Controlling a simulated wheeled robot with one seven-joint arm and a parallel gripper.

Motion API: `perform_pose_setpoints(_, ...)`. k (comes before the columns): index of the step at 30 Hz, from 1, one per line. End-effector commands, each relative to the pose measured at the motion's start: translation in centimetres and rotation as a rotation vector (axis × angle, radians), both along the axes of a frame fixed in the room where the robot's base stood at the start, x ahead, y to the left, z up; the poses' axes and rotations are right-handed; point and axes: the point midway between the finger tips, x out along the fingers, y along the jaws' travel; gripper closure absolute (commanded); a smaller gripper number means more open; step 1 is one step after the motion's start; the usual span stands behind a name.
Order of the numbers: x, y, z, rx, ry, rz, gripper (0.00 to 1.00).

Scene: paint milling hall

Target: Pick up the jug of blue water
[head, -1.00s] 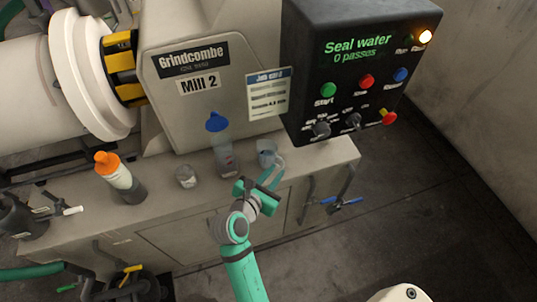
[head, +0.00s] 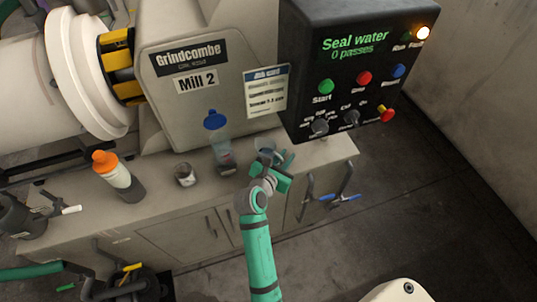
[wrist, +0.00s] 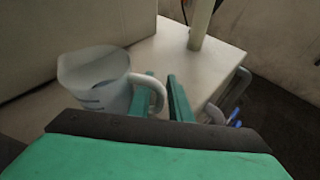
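The jug (head: 264,149) is a clear, pale-blue measuring jug standing upright on the bench top. In the wrist view the jug (wrist: 92,85) is on the left, with blue markings and a pale handle on its right side. How much liquid it holds is hard to tell. My gripper (head: 283,160) is at the jug's handle side, low over the bench. In the wrist view my gripper (wrist: 162,95) is open, its left finger seen through the handle loop and its right finger beyond the handle. The handle's outer bar appears between the fingers; I cannot tell whether they touch it.
A blue-capped clear bottle (head: 219,142), a small glass jar (head: 185,175) and an orange-capped bottle (head: 116,176) stand to the left on the bench (head: 150,215). A control panel (head: 350,75) reading "Seal water 0 passes" overhangs the right end. Blue-handled valve pipes (head: 341,198) lie right.

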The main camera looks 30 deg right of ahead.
Motion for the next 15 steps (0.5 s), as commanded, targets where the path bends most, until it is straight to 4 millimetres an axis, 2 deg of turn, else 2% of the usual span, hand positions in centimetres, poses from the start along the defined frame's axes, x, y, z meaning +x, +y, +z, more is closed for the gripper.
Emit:
perform_pose_setpoints(4, -0.01, 0.02, 0.01, 0.000, 0.000, 0.000, 0.82)
perform_pose_setpoints(5, -0.01, 0.02, 0.01, 0.000, 0.000, 0.000, 0.87)
perform_pose_setpoints(6, -0.01, 0.02, 0.01, 0.000, 0.000, 0.000, 0.97)
perform_pose_setpoints(7, -0.01, 0.02, 0.01, 0.000, 0.000, 0.000, 1.00)
perform_pose_setpoints(15, -0.01, 0.03, 0.05, -0.001, 0.000, 0.000, 1.00)
